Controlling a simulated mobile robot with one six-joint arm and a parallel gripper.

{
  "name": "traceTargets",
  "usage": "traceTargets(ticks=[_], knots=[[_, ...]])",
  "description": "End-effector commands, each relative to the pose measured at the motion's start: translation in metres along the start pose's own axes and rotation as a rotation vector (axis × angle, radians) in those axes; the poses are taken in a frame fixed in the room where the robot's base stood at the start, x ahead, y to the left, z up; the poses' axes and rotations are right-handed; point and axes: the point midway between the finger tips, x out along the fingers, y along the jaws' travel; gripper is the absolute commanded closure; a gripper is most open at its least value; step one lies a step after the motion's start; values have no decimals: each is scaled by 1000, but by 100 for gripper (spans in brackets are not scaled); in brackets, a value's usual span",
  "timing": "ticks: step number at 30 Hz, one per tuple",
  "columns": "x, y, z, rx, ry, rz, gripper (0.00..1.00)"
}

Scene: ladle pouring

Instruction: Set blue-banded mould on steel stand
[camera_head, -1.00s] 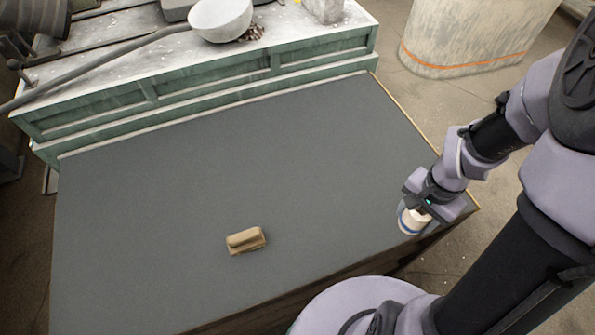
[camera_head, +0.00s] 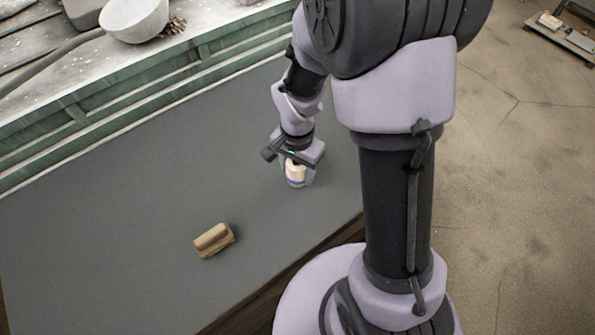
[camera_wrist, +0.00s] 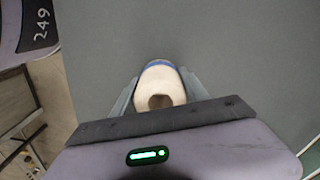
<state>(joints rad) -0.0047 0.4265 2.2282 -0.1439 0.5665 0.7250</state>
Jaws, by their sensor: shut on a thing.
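The blue-banded mould (camera_head: 296,173) is a small cream cylinder with a blue band near its lower end. My gripper (camera_head: 297,170) is shut on it, at or just above the dark grey table; I cannot tell whether the mould touches the table. In the wrist view the mould (camera_wrist: 160,88) sits between my two fingers (camera_wrist: 158,95), with a dark round hollow in its near end and a bit of blue at its far edge. The steel stand cannot be made out in these views.
A green bench (camera_head: 110,95) with a white bowl (camera_head: 134,18) runs along the back. The table between is clear.

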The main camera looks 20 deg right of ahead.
Motion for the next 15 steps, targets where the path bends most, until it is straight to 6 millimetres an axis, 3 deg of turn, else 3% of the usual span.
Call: traceTargets(ticks=[10,11,13,15], knots=[[6,0,-1,-1,2,-2,100],[5,0,-1,-1,1,-1,42],[4,0,-1,-1,2,-1,28],[4,0,-1,-1,1,-1,26]])
